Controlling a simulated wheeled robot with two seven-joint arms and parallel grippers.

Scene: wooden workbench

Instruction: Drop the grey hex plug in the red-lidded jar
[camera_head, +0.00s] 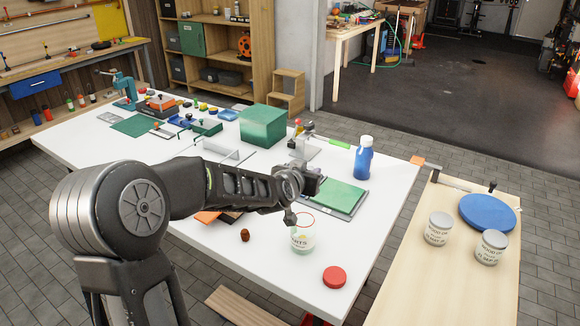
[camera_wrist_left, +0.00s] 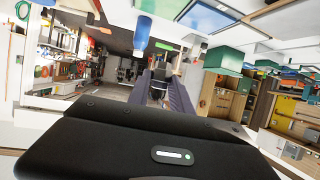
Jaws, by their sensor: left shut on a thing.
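The clear jar (camera_head: 302,241) stands open on the white bench, its rim showing as a red ring. Its red lid (camera_head: 334,277) lies flat on the bench, to the right and nearer. My left gripper (camera_head: 290,211) is over the jar's left rim, shut on a small grey piece that I take for the hex plug (camera_head: 290,220). The plug looks just above or at the rim; I cannot tell whether it touches. In the left wrist view the two dark fingers (camera_wrist_left: 161,88) show, with the plug hard to make out between them. My right gripper is not in view.
A small brown piece (camera_head: 245,235) lies left of the jar. A green-topped board (camera_head: 340,195) lies behind it, and a blue bottle (camera_head: 363,160) stands farther right. Two grey cans (camera_head: 438,229) and a blue disc (camera_head: 488,212) are on the side table.

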